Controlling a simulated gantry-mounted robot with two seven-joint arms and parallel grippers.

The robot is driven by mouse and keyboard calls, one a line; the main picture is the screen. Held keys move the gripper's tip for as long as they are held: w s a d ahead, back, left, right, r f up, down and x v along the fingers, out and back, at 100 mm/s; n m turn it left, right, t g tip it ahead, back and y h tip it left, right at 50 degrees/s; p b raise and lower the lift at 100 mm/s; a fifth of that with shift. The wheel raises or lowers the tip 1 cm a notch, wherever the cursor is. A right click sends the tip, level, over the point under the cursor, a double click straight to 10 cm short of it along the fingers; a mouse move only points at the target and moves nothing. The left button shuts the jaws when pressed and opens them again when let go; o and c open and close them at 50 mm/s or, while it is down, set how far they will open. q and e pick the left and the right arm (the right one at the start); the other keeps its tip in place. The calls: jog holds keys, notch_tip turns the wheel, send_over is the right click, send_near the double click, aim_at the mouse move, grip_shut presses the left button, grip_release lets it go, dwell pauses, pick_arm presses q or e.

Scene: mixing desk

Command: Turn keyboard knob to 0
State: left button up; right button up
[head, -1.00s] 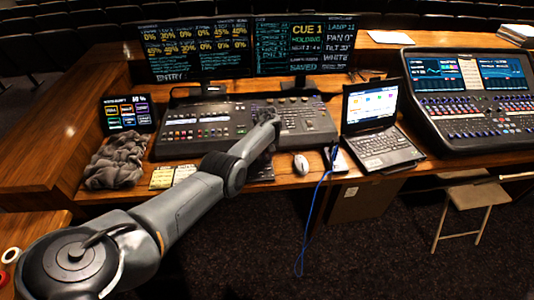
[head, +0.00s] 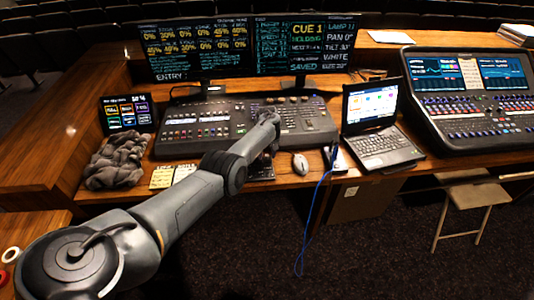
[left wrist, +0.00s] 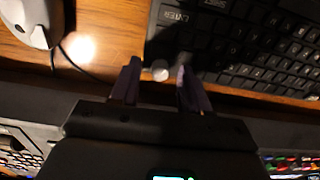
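The keyboard (left wrist: 235,45) is dark and fills the upper right of the left wrist view. In the head view, a small dark part of it (head: 262,170) shows beside my forearm. A small pale round knob (left wrist: 160,71) is at the keyboard's near corner. My left gripper (left wrist: 158,65) has its two dark fingers apart, one on each side of the knob, with a visible gap on both sides. My right gripper is in neither view.
A white mouse (head: 300,164) lies right of the keyboard. A blue cable (head: 318,205) hangs over the desk's front edge. A laptop (head: 378,135), lighting console (head: 205,128), small tablet (head: 128,114) and crumpled grey cloth (head: 117,160) take up much of the desk.

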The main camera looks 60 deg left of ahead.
aim_at(267, 155)
pick_arm(q)
jog(key=shift+r+p, duration=0.35)
jog(key=shift+r, duration=0.15)
notch_tip(267, 155, up, 10)
jog(key=p, duration=0.4)
jog(key=shift+f, duration=0.15)
